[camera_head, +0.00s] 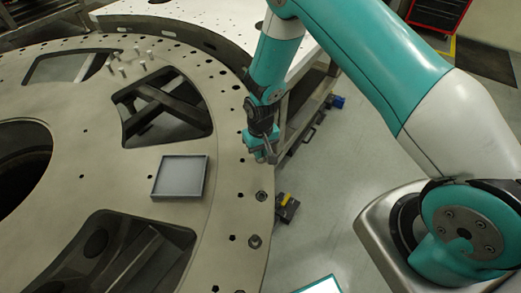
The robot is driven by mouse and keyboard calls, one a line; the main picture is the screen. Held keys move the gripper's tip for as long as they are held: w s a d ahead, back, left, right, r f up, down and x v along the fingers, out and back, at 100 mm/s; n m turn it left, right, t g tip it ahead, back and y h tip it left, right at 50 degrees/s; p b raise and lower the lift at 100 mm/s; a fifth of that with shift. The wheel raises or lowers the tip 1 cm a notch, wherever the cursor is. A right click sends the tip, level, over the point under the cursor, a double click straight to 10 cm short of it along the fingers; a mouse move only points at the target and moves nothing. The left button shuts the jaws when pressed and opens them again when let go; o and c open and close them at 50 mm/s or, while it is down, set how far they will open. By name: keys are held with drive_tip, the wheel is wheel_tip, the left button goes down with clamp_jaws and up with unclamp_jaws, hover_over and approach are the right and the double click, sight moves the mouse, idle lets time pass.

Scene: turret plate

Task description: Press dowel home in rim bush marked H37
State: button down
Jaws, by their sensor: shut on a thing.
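The large metal turret plate (225,215) fills the left side, with holes and bushes along its rim. My gripper (267,153) is over the plate's right rim, pointing down. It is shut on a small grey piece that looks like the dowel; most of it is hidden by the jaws. I cannot tell whether its lower end touches the rim. Two dark rim bushes (261,196) and (254,241) show nearer the camera than the gripper. No H37 marking can be read, and the rim under the gripper is hidden.
A shallow grey tray (156,190) lies on the plate left of the gripper and looks empty. Several small pins (125,65) are farther back on the plate. The plate has large cut-outs. A yellow and dark item (287,207) is beyond the rim, above open floor.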

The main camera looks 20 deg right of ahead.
drive_tip(key=shift+f+b, duration=0.6)
drive_tip(key=shift+f, duration=0.2)
idle(0.9)
drive_tip(key=c, duration=1.2)
unclamp_jaws()
drive_tip(key=shift+r, duration=0.1)
drive_tip(key=shift+r+p, duration=2.4)
drive_tip(key=shift+r, duration=1.15)
drive_tip(key=shift+f, duration=0.1)
